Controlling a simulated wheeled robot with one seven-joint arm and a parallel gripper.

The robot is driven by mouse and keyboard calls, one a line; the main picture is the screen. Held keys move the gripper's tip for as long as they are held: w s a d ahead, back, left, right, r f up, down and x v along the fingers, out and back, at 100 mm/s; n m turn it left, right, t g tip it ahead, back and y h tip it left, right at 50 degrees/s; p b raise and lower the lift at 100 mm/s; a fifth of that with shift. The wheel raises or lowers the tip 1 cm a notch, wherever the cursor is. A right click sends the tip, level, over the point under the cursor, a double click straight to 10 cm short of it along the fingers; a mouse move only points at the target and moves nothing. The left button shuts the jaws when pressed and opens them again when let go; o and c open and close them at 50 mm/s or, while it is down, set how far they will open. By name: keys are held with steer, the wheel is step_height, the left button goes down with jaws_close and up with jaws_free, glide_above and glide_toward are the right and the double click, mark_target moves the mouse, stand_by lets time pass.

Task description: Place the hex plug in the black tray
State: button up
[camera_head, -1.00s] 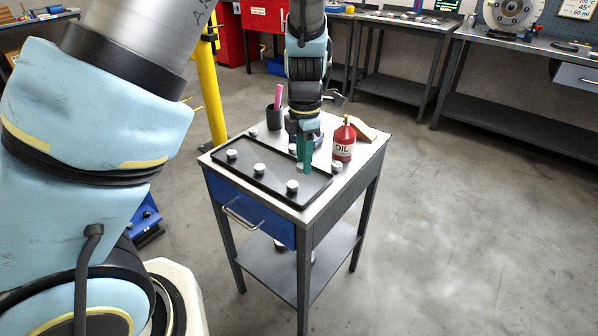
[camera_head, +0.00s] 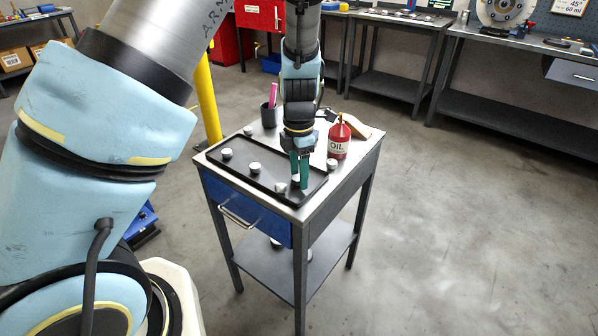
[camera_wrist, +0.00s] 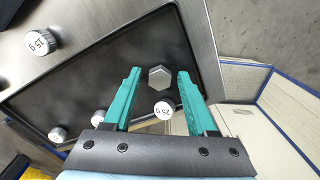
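The black tray (camera_head: 265,155) lies on the cart top. In the wrist view its dark floor (camera_wrist: 90,85) fills the middle. The grey metal hex plug (camera_wrist: 160,78) shows its six-sided face inside the tray, between my fingertips. In the head view my gripper (camera_head: 300,170) points down over the tray's right part, and the fingers partly hide the plug. In the wrist view my gripper (camera_wrist: 160,75) has its teal fingers apart, with a narrow gap on each side of the plug. The plug appears to rest on the tray floor.
Several white-topped weights sit in the tray, one (camera_wrist: 163,110) close to the plug. Another weight (camera_head: 332,164) stands on the cart top beside the red oil bottle (camera_head: 339,138). A dark cup (camera_head: 268,117) with a pink item stands at the back.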

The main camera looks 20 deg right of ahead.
steer(key=shift+o, duration=0.2)
step_height(320, 180, up, 12)
steer(key=a+m+t, duration=0.1)
steer(key=a+m, duration=1.8)
steer(key=a, duration=1.2)
steer(key=shift+s+a+r+t+b, duration=0.3)
steer(key=shift+s+r, duration=0.05)
